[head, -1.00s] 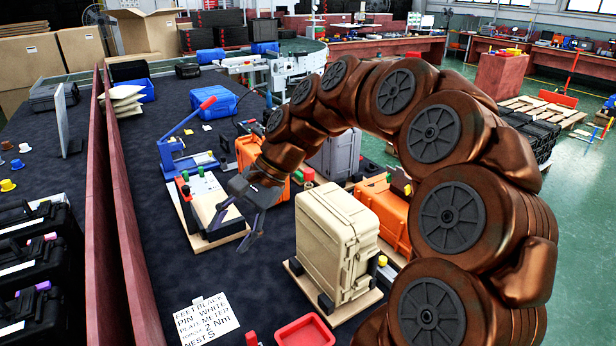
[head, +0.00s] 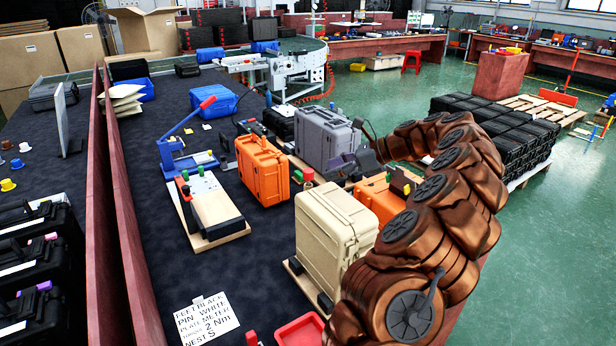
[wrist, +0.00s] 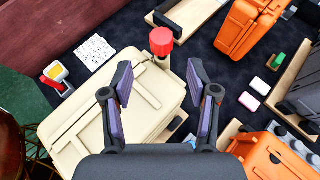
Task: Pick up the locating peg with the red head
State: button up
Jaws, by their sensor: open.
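The locating peg with the red head (wrist: 161,40) shows in the wrist view just above the gap between my fingertips, by the upper right corner of the beige case. Its lower part is mostly hidden. In the head view my gripper (head: 346,164) is in front of the grey case, raised above the cases. I cannot tell its exact height.
The beige case fills much of the space beneath my gripper. Orange cases (head: 263,170) (head: 380,199) and a grey case (head: 326,138) stand close by. A wooden fixture board (head: 220,208), a blue press (head: 183,150), a written card (head: 207,320) and a red tray (head: 302,330) lie around.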

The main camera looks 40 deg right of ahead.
aim_at(308, 171)
jog(key=shift+x, duration=1.25)
jog(key=shift+w+a+p, duration=0.4)
jog(key=shift+w+p, duration=0.1)
jog(key=shift+p, duration=0.1)
jog(key=x, duration=0.1)
jog(key=p+x, duration=0.1)
jog(key=x, duration=0.1)
jog(key=shift+w+a+r, duration=0.1)
jog(key=shift+w+r, duration=0.1)
jog(key=shift+w, duration=0.05)
jog(key=shift+w+a+f, duration=0.15)
jog(key=shift+w+f, duration=0.05)
jog(key=shift+f, duration=0.05)
jog(key=c, duration=1.1)
